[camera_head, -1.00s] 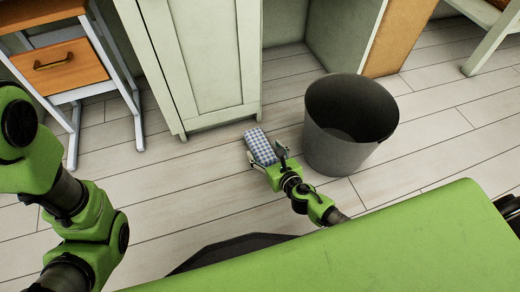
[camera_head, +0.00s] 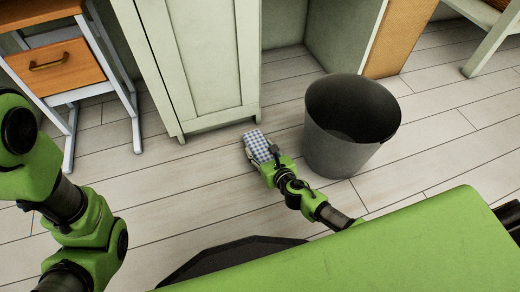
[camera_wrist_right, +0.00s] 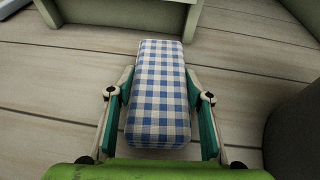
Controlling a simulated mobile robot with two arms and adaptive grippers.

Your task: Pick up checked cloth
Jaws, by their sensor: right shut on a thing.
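The checked cloth (camera_head: 258,146) is a blue-and-white folded block on the plank floor, in front of the pale cabinet. It also shows in the right wrist view (camera_wrist_right: 158,92), lengthwise between the two fingers. My right gripper (camera_head: 264,157) is shut on the near part of the cloth; in the right wrist view its fingers (camera_wrist_right: 160,100) press against both sides. The underside of the cloth is hidden, so I cannot tell whether it touches the floor. My left arm comes in at the left edge of the head view, but its gripper is out of the picture.
A dark grey bin (camera_head: 350,130) stands on the floor just right of my right gripper. A pale green cabinet (camera_head: 205,70) is behind the cloth. A desk with an orange drawer (camera_head: 55,68) is at the far left. The floor left of the cloth is clear.

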